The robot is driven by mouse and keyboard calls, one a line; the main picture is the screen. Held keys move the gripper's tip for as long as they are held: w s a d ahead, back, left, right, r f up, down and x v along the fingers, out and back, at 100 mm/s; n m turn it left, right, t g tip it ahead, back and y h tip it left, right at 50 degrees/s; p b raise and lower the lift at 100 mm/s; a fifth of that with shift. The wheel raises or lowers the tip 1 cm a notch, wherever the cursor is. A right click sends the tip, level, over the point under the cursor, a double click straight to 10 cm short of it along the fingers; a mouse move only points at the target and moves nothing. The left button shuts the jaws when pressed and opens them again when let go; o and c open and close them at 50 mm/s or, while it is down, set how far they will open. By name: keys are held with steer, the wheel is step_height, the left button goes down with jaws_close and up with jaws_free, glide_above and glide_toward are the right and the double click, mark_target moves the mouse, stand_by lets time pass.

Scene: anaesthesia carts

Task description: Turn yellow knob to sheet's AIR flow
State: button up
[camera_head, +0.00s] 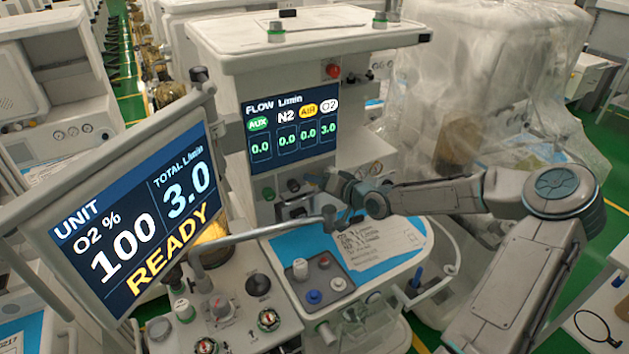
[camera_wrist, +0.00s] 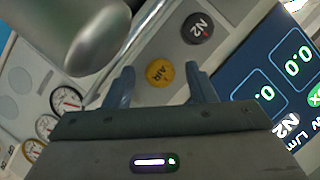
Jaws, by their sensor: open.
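The yellow AIR knob (camera_wrist: 159,73) shows in the wrist view, between and just beyond my open fingers. I cannot tell whether they touch it. My gripper (camera_wrist: 159,69) also shows in the head view (camera_head: 343,188), in front of the cart's knob panel, where the yellow knob is hidden. The flow screen (camera_head: 292,127) reads AUX 0.0, N2 0.0, AIR 0.0 and O2 3.0. The printed sheet (camera_head: 380,243) lies on the blue work surface; its text is too small to read.
A black N2 knob (camera_wrist: 197,28) is beside the yellow one. A grey metal cylinder (camera_wrist: 90,35) and round gauges (camera_wrist: 66,99) are at left in the wrist view. The unit screen (camera_head: 135,215) reads O2 100%, total 3.0, READY. A metal bar (camera_head: 265,232) crosses below my gripper.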

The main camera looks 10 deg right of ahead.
steer(key=shift+x, duration=1)
steer(key=shift+c, duration=0.3)
steer(key=c, duration=0.9)
steer(key=shift+n+b, duration=0.3)
steer(key=shift+b, duration=0.05)
steer(key=n+h+b, duration=0.2)
steer(key=b, duration=0.2)
steer(key=shift+f+n, duration=0.15)
steer(key=shift+n, duration=0.15)
steer(key=n+h+b, duration=0.1)
steer(key=b, duration=0.2)
steer(key=shift+n+b, duration=0.3)
steer(key=shift+n, duration=0.1)
steer(key=shift+n+t+h+b, duration=0.3)
steer(key=shift+n+h+b, duration=0.15)
steer(key=shift+b, duration=0.5)
